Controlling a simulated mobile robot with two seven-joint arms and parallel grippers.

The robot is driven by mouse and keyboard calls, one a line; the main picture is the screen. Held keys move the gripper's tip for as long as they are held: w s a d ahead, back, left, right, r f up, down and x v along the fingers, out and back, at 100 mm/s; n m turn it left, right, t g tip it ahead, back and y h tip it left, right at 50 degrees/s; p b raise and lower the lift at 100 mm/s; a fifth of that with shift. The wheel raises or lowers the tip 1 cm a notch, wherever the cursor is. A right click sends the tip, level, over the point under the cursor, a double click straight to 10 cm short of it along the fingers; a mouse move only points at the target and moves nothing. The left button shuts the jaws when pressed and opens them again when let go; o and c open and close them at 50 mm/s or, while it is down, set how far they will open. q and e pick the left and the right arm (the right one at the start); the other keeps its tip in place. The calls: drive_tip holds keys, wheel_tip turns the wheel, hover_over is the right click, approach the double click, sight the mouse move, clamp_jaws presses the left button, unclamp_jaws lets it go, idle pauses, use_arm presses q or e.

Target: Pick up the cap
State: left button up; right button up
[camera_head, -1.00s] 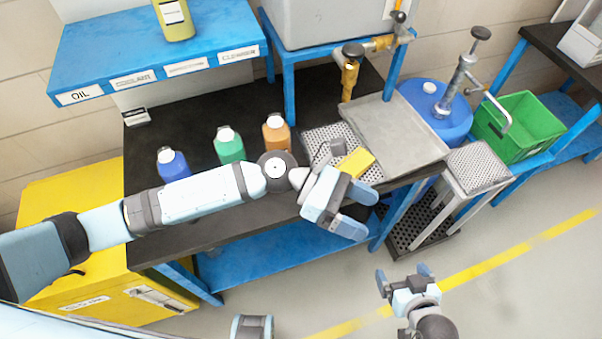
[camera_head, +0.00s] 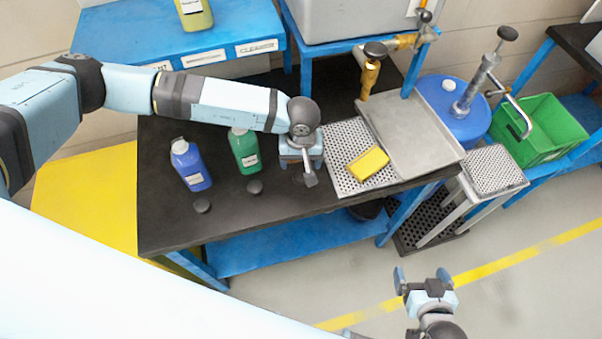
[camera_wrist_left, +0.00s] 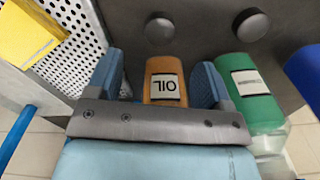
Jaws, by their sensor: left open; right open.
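Small round black caps lie on the black workbench: one (camera_head: 202,206) in front of the blue bottle, one (camera_head: 254,187) in front of the green bottle. The left wrist view shows the green bottle's nearby cap (camera_wrist_left: 252,25) and another black cap (camera_wrist_left: 159,31) beyond the orange OIL bottle (camera_wrist_left: 166,82). My left gripper (camera_head: 300,164) is over the bench, open. In its wrist view, its fingers (camera_wrist_left: 158,74) appear on either side of the orange bottle; contact cannot be told. In the head view my left arm hides that bottle. My right gripper (camera_head: 424,277) is open and empty, over the floor.
The blue bottle (camera_head: 191,168) and green bottle (camera_head: 245,152) stand left of my left gripper. A yellow sponge-like block (camera_head: 368,164) lies on a perforated tray (camera_head: 345,135) to the right. A blue shelf (camera_head: 130,32) is behind my left arm. The bench front is mostly clear.

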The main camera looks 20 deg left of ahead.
sight(300, 176)
use_arm(q)
wheel_tip(300, 176, down, 3)
drive_tip(key=shift+r, duration=0.2)
wheel_tip(300, 176, down, 4)
drive_tip(key=shift+a+f+p, duration=0.1)
drive_tip(key=shift+f+p, duration=0.05)
drive_tip(key=shift+p, duration=1.05)
drive_tip(key=shift+f, duration=0.45)
drive_tip(key=shift+c, duration=0.2)
drive_tip(key=c, duration=1)
